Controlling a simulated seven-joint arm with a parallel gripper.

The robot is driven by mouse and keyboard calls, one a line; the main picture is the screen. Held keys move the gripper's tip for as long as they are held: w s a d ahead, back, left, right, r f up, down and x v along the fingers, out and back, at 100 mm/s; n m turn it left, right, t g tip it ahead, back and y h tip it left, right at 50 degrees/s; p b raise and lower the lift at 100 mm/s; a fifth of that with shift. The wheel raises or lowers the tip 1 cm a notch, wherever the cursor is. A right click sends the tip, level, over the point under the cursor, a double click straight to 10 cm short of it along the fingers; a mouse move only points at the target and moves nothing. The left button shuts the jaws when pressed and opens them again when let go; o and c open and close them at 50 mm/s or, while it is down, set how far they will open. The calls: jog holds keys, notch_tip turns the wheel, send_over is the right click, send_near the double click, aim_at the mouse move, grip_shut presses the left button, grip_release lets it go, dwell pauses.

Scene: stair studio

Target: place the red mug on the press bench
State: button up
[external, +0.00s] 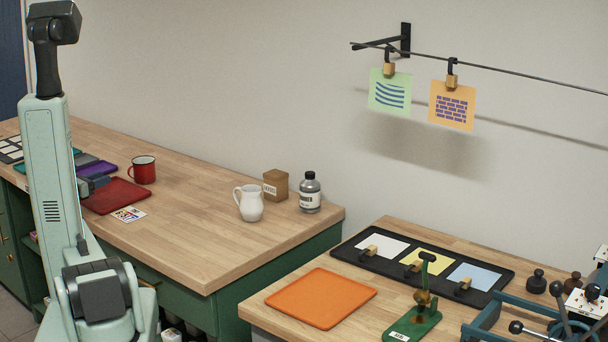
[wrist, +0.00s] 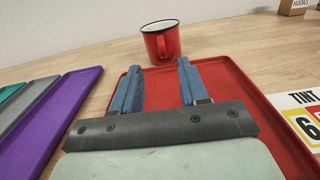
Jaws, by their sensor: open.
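The red mug (external: 143,170) has a dark rim and stands upright on the left wooden bench (external: 180,224), just behind the red tray (external: 112,197). In the wrist view the mug (wrist: 161,42) stands ahead of my gripper (wrist: 156,82), its handle facing me. My gripper's blue fingers are apart with nothing between them, over the red tray (wrist: 240,82) and short of the mug. In the external view my gripper (external: 98,182) is partly hidden by my arm. A second wooden bench (external: 390,281) stands at the right, with a green hand press (external: 415,317) on it; it appears to be the press bench.
A white jug (external: 249,203), a brown box (external: 275,185) and a bottle (external: 310,192) stand on the left bench. A gap separates the benches. The right bench holds an orange mat (external: 321,298) and a black tray (external: 342,253) with coloured sheets. Cards hang from a wire above.

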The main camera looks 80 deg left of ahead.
jog(key=shift+s+d+f, duration=0.2)
jog(key=shift+s+d, duration=0.25)
jog(key=shift+s, duration=0.05)
send_near(130, 168)
jog(key=x, duration=0.3)
jog(key=shift+s+a+f, duration=0.1)
jog(key=shift+s, duration=0.05)
jog(key=shift+x, duration=3.05)
jog(key=shift+c, duration=0.2)
grip_shut()
